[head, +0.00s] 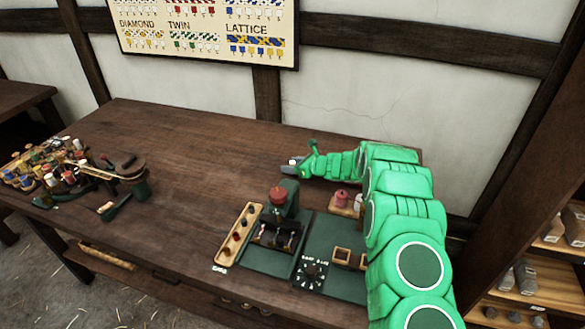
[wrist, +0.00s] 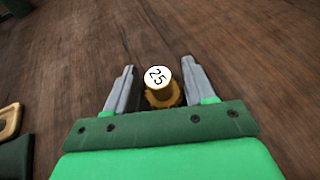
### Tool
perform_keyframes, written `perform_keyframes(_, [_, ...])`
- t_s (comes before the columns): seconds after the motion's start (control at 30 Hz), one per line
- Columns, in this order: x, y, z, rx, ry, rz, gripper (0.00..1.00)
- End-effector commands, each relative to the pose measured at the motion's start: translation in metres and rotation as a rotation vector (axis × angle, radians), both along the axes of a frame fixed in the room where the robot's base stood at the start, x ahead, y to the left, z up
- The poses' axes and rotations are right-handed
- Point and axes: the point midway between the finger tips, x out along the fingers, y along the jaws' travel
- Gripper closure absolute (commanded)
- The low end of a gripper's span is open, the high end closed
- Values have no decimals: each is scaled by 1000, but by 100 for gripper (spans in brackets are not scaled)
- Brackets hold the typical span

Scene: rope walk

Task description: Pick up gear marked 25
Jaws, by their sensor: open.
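The gear marked 25 (wrist: 163,94) shows in the wrist view as a yellow-brown toothed piece with a white round top that reads 25. It stands on the brown wooden table between the two grey fingers of my gripper (wrist: 157,90). The fingers are apart, one on each side of the gear, and I see a gap on both sides. In the head view my gripper (head: 291,166) is low over the table at the back right. The gear is too small or hidden there to make out.
A green machine with a red knob (head: 278,196) stands at the table's front, beside a wooden tray of pegs (head: 238,236) and a dial (head: 311,272). A braiding stand with several bobbins (head: 62,172) is at the left. The table's middle (head: 190,160) is clear. A pattern board (head: 205,30) hangs behind.

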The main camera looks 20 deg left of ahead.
Motion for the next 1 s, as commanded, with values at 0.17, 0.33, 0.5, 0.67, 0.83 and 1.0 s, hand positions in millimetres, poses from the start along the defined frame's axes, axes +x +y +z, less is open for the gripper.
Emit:
perform_keyframes(0.17, [0,0,0,0,0,0,66])
perform_keyframes(0.33, [0,0,0,-1,0,0,92])
perform_keyframes(0.5, [0,-1,-1,-1,0,0,100])
perform_keyframes(0.67, [0,-1,0,-1,1,0,100])
perform_keyframes(0.83, [0,-1,10,0,1,-1,100])
perform_keyframes(1.0, [0,-1,34,2,-1,-2,100])
